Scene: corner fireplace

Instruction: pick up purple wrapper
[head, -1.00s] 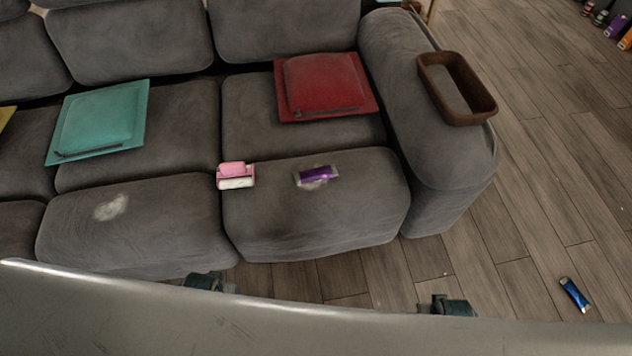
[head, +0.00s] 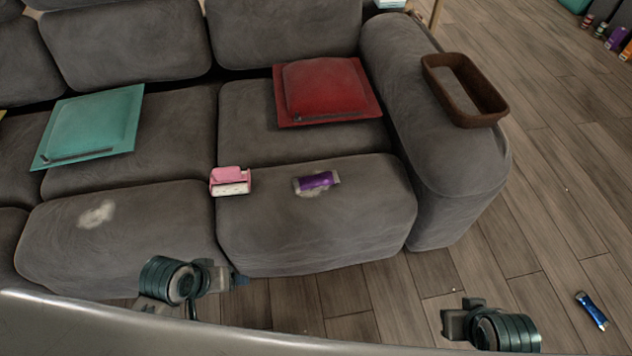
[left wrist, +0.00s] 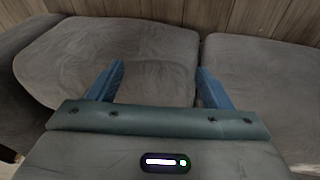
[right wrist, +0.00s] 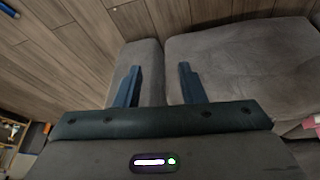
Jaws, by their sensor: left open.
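The purple wrapper (head: 318,181) lies on a pale patch on the front of the grey couch's right seat cushion. My left gripper (head: 238,281) is low in front of the couch, below and left of the wrapper and apart from it. In the left wrist view its two blue fingers (left wrist: 158,85) are spread with nothing between them, facing the grey cushions. My right gripper (head: 452,322) is over the floor at the lower right, far from the wrapper. In the right wrist view its fingers (right wrist: 159,85) are apart and empty. The wrapper shows in neither wrist view.
A pink-and-white item (head: 230,181) lies left of the wrapper. A red cushion (head: 325,88) and a teal cushion (head: 90,125) are on the couch (head: 300,235). A brown tray (head: 432,75) sits on the armrest. A blue item (head: 592,311) lies on the open wooden floor.

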